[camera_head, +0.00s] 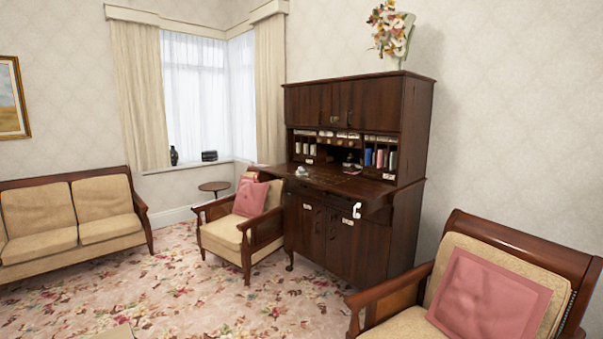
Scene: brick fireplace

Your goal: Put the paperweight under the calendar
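A dark wooden secretary desk (340,260) stands against the wall with its writing leaf folded down. A small pale object (302,171) lies on the left part of the leaf; it may be the paperweight, but it is too small to tell. A small dark item (350,161) sits farther back on the leaf, near the pigeonholes. I cannot make out a calendar for certain. A colourful floral piece (391,32) shows above the desk's top, against the wall; I cannot tell what it is. Neither of my grippers is in view.
An armchair with a pink cushion (251,198) stands close at the desk's left. Another armchair (515,245) fills the right foreground. A sofa (60,215) is at the left, and a small round table (215,187) is by the window. Carpet (225,300) before the desk is free.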

